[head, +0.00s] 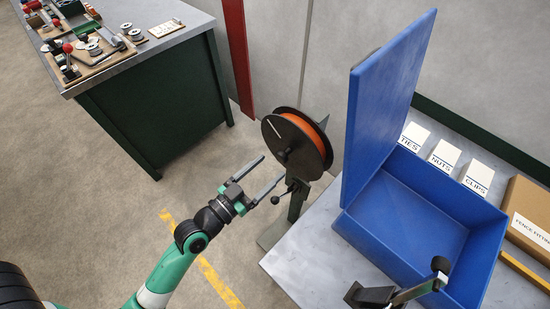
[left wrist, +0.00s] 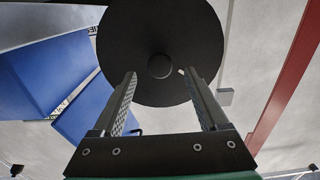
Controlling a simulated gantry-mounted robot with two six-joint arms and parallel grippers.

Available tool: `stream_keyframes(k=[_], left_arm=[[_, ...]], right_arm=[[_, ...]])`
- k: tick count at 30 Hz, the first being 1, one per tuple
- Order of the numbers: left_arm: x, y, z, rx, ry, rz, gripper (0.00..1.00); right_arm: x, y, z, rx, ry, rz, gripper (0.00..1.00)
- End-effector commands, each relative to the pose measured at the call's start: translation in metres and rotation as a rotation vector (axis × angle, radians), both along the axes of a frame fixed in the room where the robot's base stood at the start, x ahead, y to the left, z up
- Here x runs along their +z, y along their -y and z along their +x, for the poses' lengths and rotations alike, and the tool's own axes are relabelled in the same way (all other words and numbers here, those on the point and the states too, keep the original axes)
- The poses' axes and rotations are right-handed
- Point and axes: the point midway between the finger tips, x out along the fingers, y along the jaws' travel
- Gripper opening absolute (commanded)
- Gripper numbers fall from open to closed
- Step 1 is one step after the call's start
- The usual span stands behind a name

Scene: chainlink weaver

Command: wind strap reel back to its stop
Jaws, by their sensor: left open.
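The strap reel (head: 297,140) stands upright on a dark post between the bench and the table. It has black side discs with orange strap wound between them and a pale line on the near disc. A short lever with a black knob (head: 275,200) sticks out from the post below the disc. My left gripper (head: 272,168) is open and empty, its fingers pointing toward the disc's lower part. In the left wrist view, the reel's disc (left wrist: 160,25) and round hub lie ahead, between and beyond the open fingertips (left wrist: 160,73). My right gripper is not in view.
A blue open-lidded bin (head: 410,220) stands on the grey table at right, with white labelled boxes (head: 443,155) behind it. A black lever device (head: 375,296) sits at the table's front. A green bench (head: 150,105) with tools is at upper left. Floor between is clear.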

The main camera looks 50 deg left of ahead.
Motion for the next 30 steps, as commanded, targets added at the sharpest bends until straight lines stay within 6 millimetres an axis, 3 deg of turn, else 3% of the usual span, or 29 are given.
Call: stream_keyframes(k=[6, 15, 28, 30], left_arm=[[0.000, -0.003, 0.031, -0.001, 0.001, -0.001, 0.76], [-0.001, -0.003, 0.035, 0.000, -0.001, -0.001, 0.76], [-0.001, -0.003, 0.035, 0.000, -0.001, -0.001, 0.01], [-0.001, -0.003, 0.035, 0.000, -0.001, -0.001, 0.00]], right_arm=[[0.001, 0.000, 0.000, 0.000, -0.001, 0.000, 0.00], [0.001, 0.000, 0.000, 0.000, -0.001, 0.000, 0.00], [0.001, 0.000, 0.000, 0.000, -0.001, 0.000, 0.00], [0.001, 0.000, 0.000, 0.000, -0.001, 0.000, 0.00]])
